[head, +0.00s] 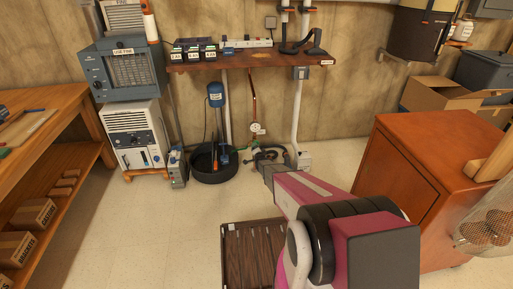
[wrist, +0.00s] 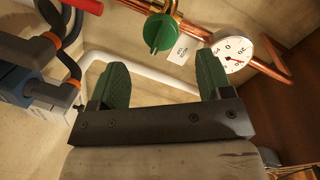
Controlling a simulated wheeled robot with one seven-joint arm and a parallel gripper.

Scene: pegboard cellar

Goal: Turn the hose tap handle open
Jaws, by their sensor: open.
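The hose tap handle (wrist: 158,33) is a round green knob with a raised ridge, on a brass stem by copper pipework near the top of the wrist view. A small white label (wrist: 180,51) sits just beside it. My gripper (wrist: 162,68) is open and empty, its two green-padded fingers wide apart. The handle lies ahead of the gap between the fingertips, apart from both. In the head view my gripper (head: 266,166) reaches low toward the wall below the shelf, and the handle is too small to make out clearly.
A white dial gauge (wrist: 232,52) on the copper pipe stands close to the right finger. Grey and orange fittings with dark hoses (wrist: 45,85) are at left. In the head view a black tub (head: 213,163) stands left of the gripper, and a wooden cabinet (head: 405,190) at right.

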